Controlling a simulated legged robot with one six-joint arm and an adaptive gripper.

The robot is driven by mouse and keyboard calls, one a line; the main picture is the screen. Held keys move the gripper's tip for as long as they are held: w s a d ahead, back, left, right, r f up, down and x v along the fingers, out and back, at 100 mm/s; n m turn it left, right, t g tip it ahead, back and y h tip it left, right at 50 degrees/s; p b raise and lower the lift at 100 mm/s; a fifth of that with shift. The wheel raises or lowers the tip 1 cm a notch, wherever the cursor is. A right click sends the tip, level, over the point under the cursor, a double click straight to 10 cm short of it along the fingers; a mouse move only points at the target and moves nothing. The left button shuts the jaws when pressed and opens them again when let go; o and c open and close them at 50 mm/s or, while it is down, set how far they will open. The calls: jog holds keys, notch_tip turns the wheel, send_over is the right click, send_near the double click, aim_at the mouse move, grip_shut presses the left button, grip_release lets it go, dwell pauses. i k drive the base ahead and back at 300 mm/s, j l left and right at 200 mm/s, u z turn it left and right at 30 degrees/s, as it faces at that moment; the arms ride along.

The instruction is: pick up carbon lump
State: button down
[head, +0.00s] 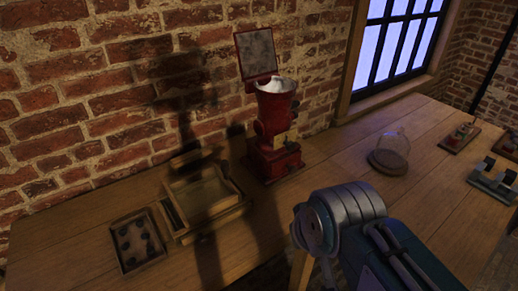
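Several dark lumps (135,238), which look like the carbon lumps, lie in a small shallow wooden tray (158,261) at the left of the bench. They are small and dim, so I cannot tell their exact shapes. My arm shows at the lower right, with a rounded silver joint and teal links. My gripper itself cannot be made out. No part of my arm that shows is touching the tray or the lumps.
A larger wooden box (221,219) stands right of the lump tray. A red grinder-like machine (275,135) with a raised lid stands behind. A glass dome (391,149) and small apparatus (494,181) stand on the right. The brick wall (120,80) bounds the bench (60,240).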

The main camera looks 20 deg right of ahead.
aim_at(151, 251)
jog(key=u, duration=1.3)
